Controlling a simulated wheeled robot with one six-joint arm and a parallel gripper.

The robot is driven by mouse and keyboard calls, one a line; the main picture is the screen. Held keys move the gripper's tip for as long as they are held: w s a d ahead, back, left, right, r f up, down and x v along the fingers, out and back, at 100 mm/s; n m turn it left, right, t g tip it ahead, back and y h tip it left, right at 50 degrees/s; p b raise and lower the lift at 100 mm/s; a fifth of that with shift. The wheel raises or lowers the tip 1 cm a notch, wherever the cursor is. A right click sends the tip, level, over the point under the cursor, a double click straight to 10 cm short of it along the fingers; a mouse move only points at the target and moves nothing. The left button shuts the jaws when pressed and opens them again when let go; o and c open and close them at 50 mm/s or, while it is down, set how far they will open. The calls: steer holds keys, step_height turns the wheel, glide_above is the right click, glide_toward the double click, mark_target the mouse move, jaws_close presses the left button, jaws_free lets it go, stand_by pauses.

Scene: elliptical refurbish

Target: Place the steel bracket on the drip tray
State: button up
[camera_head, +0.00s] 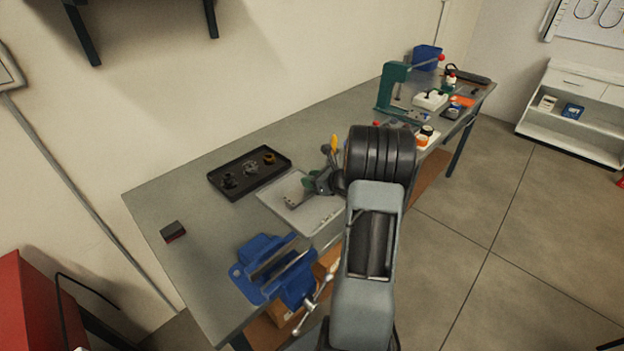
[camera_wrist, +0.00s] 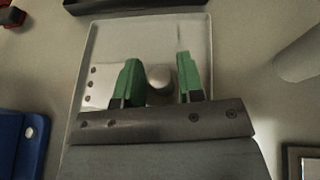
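A shallow light grey tray, apparently the drip tray (camera_head: 322,218), lies on the workbench; it also fills the middle of the wrist view (camera_wrist: 140,30). A pale plate with several dark holes, apparently the steel bracket (camera_head: 291,202), lies at the tray's left side. In the wrist view the bracket (camera_wrist: 97,78) shows left of the green fingers and is partly hidden by my gripper. My gripper (camera_head: 309,184) is over the tray. In the wrist view my gripper (camera_wrist: 160,75) has its fingers apart, with a round pale shape visible between them. I see nothing clamped.
A black tray (camera_head: 225,190) with several small parts lies behind the light tray. A blue vise (camera_head: 272,268) stands at the front edge. A small dark block (camera_head: 172,232) lies at left. A green press (camera_head: 393,88) and small items crowd the far end. The bench's left is mostly clear.

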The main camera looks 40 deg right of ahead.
steer(key=shift+o, duration=1)
steer(key=shift+r, duration=0.2)
steer(key=v, duration=1.2)
steer(key=shift+d, duration=0.1)
